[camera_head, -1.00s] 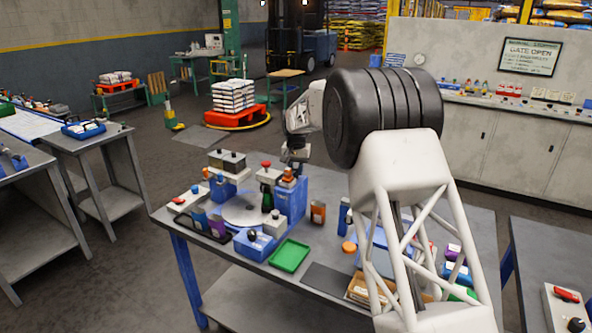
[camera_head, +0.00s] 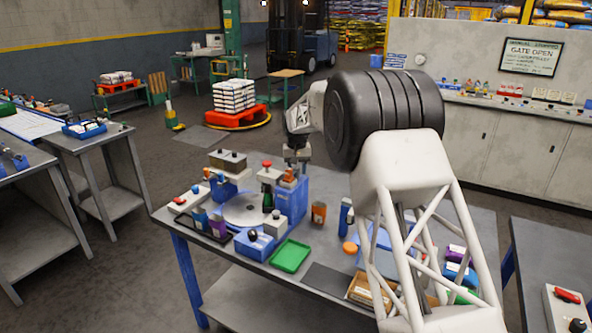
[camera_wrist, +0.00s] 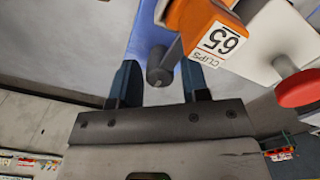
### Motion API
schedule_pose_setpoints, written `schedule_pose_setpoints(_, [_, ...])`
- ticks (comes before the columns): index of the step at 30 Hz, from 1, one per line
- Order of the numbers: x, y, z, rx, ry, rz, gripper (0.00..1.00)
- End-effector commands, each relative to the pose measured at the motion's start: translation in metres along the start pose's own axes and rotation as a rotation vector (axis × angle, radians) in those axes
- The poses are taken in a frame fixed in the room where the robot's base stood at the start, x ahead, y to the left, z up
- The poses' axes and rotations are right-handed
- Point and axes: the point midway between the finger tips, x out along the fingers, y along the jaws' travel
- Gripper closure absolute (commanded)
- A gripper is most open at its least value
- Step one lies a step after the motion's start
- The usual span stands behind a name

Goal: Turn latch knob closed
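In the head view my gripper (camera_head: 296,160) points down just above the blue housing (camera_head: 292,200) at the back of the station. The knob cannot be made out there.
A red knob (camera_wrist: 300,88) on a white part sticks out close to my gripper's right. On the table, a grey disc (camera_head: 245,211), a dark bottle (camera_head: 267,199) and a green tray (camera_head: 290,256) stand near the housing. Free tabletop lies behind the housing.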

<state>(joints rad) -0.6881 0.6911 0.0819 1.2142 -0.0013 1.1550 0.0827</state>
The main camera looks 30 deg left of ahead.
Motion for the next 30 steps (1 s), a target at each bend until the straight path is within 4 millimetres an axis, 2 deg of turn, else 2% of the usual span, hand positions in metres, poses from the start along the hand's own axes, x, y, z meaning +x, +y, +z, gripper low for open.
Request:
schedule_pose_setpoints(1, [0.003, 0.004, 0.002, 0.003, -0.008, 0.002, 0.54])
schedule_pose_setpoints(3, [0.003, 0.004, 0.002, 0.002, -0.007, 0.001, 0.47])
schedule_pose_setpoints(17, [-0.004, 0.001, 0.000, 0.002, -0.001, -0.001, 0.47])
schedule_pose_setpoints(23, [-0.022, 0.001, 0.000, 0.002, 0.001, -0.001, 0.47])
schedule_pose_setpoints(30, [-0.052, 0.001, 0.000, 0.002, -0.001, 0.000, 0.47])
